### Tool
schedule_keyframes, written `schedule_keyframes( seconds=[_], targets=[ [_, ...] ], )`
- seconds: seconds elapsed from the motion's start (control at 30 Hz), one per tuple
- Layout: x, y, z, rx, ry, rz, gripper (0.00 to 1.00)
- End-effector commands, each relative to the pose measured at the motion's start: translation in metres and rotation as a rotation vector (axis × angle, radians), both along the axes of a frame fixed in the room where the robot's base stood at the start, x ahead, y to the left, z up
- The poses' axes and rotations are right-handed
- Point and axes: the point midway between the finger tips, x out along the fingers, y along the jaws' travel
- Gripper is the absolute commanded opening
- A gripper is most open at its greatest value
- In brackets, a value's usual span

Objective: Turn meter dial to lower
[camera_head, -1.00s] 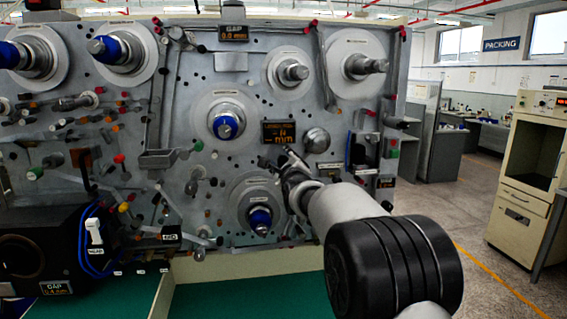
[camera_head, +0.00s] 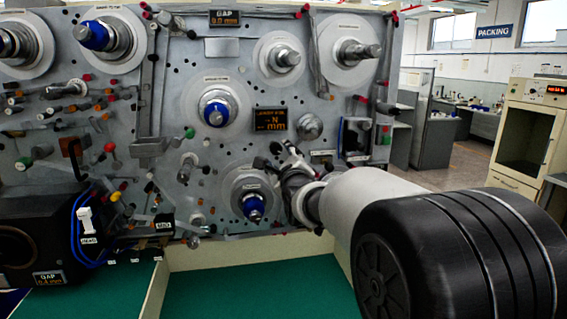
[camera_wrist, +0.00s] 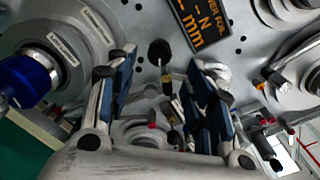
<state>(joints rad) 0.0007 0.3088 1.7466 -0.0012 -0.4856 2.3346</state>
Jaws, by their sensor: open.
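A round silver knob (camera_head: 309,127) is on the grey panel, right of the orange-lettered display (camera_head: 270,119); it may be the meter dial, but I read no label on it. The display also shows tilted in the wrist view (camera_wrist: 204,22), reading "N" and "mm". My gripper (camera_head: 272,157) is below the display and lower left of the knob, close to the panel. In the wrist view my gripper (camera_wrist: 160,72) has its fingers apart, with nothing held between them. Small pegs and a silver fitting (camera_wrist: 215,72) show beyond and behind the fingers, partly hidden.
A blue-tipped spindle (camera_head: 253,208) lies just below left of my gripper; another (camera_head: 215,112) is above. Levers and pegs crowd the panel's left. A black box (camera_head: 35,235) stands at lower left. A green surface (camera_head: 260,290) lies below.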

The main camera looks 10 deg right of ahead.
Motion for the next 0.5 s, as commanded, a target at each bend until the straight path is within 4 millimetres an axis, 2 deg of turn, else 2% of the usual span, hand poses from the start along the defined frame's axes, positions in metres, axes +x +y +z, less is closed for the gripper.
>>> schedule_keyframes(
  seconds=[0.1,0.2,0.5],
  targets=[
    [-0.017,0.0,0.001,0.0,0.0,0.0,0.48],
    [-0.024,0.0,0.0,0.0,0.0,0.0,0.48],
    [-0.027,0.0,0.0,0.0,0.0,0.0,0.48]
  ],
)
